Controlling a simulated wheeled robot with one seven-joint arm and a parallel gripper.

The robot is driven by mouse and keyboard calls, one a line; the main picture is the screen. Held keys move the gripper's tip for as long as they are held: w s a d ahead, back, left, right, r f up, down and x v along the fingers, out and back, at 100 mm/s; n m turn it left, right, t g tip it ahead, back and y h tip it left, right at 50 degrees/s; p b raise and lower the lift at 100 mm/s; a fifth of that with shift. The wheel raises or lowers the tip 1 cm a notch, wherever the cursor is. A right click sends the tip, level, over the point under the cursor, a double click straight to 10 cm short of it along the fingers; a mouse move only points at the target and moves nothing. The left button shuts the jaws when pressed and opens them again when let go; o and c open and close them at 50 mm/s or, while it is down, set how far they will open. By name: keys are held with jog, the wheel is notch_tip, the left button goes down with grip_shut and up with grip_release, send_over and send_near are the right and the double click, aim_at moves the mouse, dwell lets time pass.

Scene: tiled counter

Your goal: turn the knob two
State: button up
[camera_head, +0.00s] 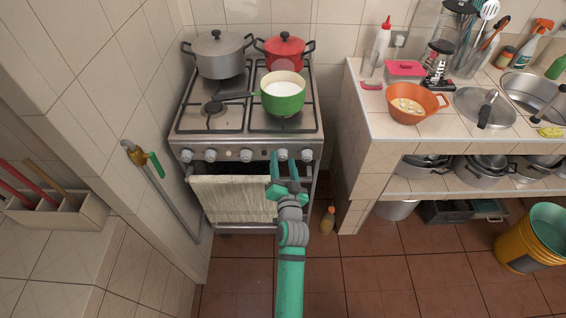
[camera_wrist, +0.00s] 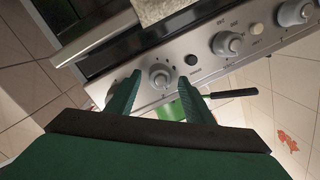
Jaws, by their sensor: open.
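The stove's front panel (camera_head: 228,156) carries several round knobs in a row. One knob (camera_wrist: 161,75) sits between my open fingertips in the wrist view, with a gap on each side. My gripper (camera_head: 283,162) is in front of the right part of the panel in the head view, and it also shows in the wrist view (camera_wrist: 159,82). The knob (camera_head: 307,155) to its right and the knob (camera_head: 246,155) to its left are clear of it. Two more knobs (camera_wrist: 227,44) (camera_wrist: 295,13) show at the upper right in the wrist view. I cannot tell which knob is number two.
A towel (camera_head: 232,199) hangs on the oven handle just below the panel. A green pot (camera_head: 283,98), a red pot (camera_head: 284,52) and a grey pot (camera_head: 219,55) stand on the stove. A tiled counter (camera_head: 372,119) is to the right. A bottle (camera_head: 328,221) stands on the floor.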

jog(key=s+d, duration=0.1)
jog(key=s, duration=0.9)
jog(key=shift+s+r, duration=0.15)
jog(key=shift+s, duration=0.1)
jog(key=s+f+n+g+h, duration=0.1)
jog(key=s+f, duration=0.2)
jog(key=s, duration=0.7)
jog(key=s+f+n+h, duration=0.1)
jog(key=s+f, duration=0.2)
jog(key=s, duration=0.7)
jog(key=s+r+n, duration=0.2)
jog(key=s, duration=0.6)
jog(key=s+a+r+n+g, duration=0.1)
jog(key=s+r, duration=0.2)
jog(key=s, duration=0.5)
jog(key=shift+s+a+r+n, duration=0.15)
jog(key=shift+s+n, duration=0.25)
